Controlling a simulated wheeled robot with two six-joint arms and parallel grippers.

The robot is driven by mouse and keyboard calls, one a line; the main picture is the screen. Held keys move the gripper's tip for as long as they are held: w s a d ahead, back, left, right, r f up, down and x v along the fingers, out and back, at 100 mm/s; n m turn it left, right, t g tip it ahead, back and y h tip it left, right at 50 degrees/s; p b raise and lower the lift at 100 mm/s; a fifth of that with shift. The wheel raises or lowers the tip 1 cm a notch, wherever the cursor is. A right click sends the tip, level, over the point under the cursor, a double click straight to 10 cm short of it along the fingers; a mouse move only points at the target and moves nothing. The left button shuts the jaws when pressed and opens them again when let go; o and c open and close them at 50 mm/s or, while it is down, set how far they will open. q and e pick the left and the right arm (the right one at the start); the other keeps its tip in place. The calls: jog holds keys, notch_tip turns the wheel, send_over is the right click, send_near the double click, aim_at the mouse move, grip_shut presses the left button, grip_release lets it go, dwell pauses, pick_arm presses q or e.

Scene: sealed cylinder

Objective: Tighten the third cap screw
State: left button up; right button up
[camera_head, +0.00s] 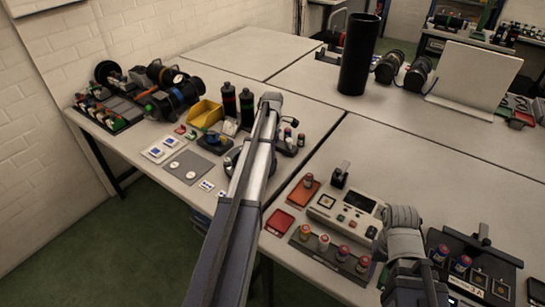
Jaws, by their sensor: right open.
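A dark round part (232,160) sits on the left table, mostly hidden behind my left arm. It may be the sealed cylinder, but I cannot tell. I cannot pick out any cap screw on it. My left arm stretches from the bottom middle up over the table, and no left fingers show. My right arm comes in at the lower right, its grey end (402,220) beside the white control box. My right gripper is open, but its fingertips are hard to make out. Nothing shows held in it.
A yellow bin (205,113), two black bottles (229,101) and dark machinery (170,95) stand at the left. A tall black tube (359,55) stands behind. A white control box (345,212), a rack of red-capped vials (341,254) and a black fixture (490,265) crowd the right.

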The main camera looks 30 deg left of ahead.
pick_arm(q)
jog(key=shift+f, duration=0.1)
jog(key=shift+c, duration=0.3)
grip_shut()
